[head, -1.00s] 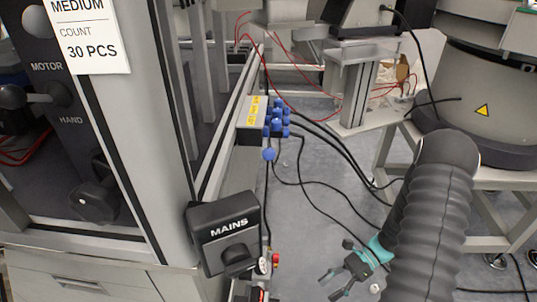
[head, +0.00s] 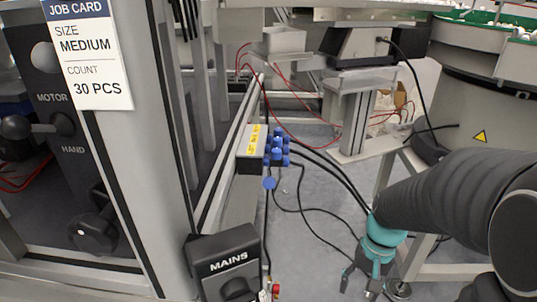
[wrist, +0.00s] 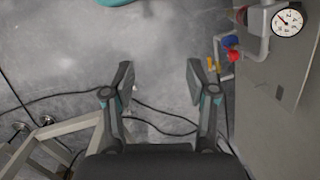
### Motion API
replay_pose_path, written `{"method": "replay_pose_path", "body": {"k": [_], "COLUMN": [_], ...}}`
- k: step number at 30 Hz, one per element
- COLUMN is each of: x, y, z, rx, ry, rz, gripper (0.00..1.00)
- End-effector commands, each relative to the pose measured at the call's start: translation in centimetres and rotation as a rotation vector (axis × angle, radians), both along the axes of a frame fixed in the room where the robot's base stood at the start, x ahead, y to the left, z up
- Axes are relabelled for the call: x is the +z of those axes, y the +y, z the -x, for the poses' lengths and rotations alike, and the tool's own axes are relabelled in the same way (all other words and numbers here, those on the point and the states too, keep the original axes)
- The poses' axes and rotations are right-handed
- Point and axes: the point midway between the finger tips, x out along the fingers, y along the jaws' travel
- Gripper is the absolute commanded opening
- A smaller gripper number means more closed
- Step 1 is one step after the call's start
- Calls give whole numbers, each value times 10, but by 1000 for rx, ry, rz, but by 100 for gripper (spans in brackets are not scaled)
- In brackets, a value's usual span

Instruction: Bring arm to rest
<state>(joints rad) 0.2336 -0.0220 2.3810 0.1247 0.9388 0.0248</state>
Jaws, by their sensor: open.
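My gripper (head: 363,284) hangs at the bottom right of the head view, pointing down over the grey floor. Its teal wrist joins my dark ribbed arm, which comes in from the right edge. In the wrist view my gripper (wrist: 160,85) has its two dark fingers spread apart with bare floor between them. It is open and holds nothing. It touches nothing that I can see.
A MAINS switch box (head: 226,262) and a box with blue connectors (head: 252,148) are on the machine frame. A job card (head: 88,55) hangs at left. A grey bowl feeder (head: 470,105) stands at right. Cables cross the floor. A pressure gauge (wrist: 287,22) shows in the wrist view.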

Motion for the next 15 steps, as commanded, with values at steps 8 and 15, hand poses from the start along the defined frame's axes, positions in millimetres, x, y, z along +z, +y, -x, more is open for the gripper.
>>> {"method": "replay_pose_path", "body": {"k": [8, 15], "x": [55, 99], "y": [9, 23], "z": [16, 37], "rx": [145, 225], "ry": [-221, -400], "rz": [113, 176], "gripper": [57, 57]}}
